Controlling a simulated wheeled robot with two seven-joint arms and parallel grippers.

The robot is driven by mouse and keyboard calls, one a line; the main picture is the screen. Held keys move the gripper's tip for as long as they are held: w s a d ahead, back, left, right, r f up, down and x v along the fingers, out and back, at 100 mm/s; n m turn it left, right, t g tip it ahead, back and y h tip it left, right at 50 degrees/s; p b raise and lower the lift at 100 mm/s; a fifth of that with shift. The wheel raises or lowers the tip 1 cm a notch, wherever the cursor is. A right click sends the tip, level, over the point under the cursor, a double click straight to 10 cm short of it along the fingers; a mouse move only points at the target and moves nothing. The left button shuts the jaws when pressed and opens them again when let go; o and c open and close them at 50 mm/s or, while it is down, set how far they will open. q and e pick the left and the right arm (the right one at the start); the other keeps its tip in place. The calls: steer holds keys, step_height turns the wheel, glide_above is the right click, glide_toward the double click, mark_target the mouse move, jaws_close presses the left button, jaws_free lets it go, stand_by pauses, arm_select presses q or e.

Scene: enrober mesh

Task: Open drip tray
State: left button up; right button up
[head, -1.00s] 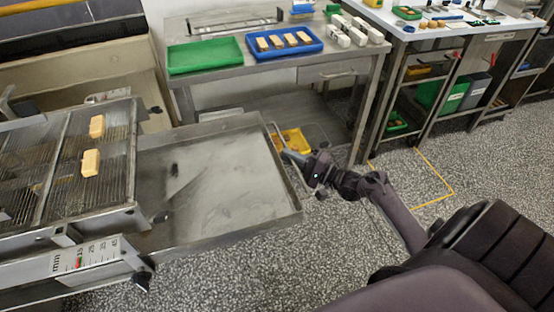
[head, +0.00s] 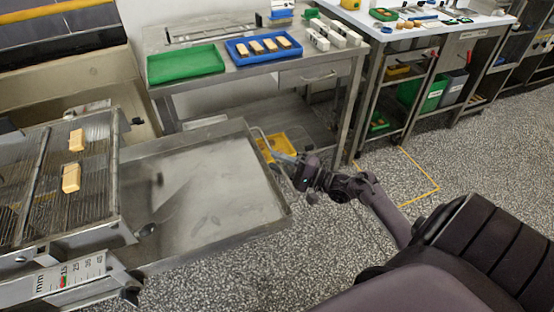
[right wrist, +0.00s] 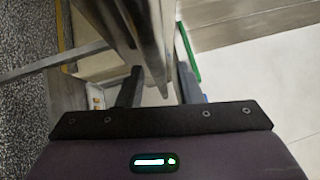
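The drip tray (head: 205,190) is a wide, shallow metal tray extending out to the right from under the wire mesh (head: 95,165). A thin bar handle (head: 262,140) runs along its right end. My right gripper (head: 290,160) is at that handle, beside the tray's right edge. In the right wrist view, the fingers of my right gripper (right wrist: 160,88) stand slightly apart with metal between them, and they appear closed on the handle. The exact contact is partly hidden. My left gripper is out of view.
Two pale bars (head: 72,178) lie on the mesh. A metal table (head: 290,72) behind holds a green tray (head: 186,64) and a blue tray (head: 262,60) of bars. Speckled floor (head: 240,270) is clear in front of the drip tray.

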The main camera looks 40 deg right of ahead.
steer(key=r+v, duration=0.1)
steer(key=v, duration=0.6)
steer(key=shift+f, duration=0.45)
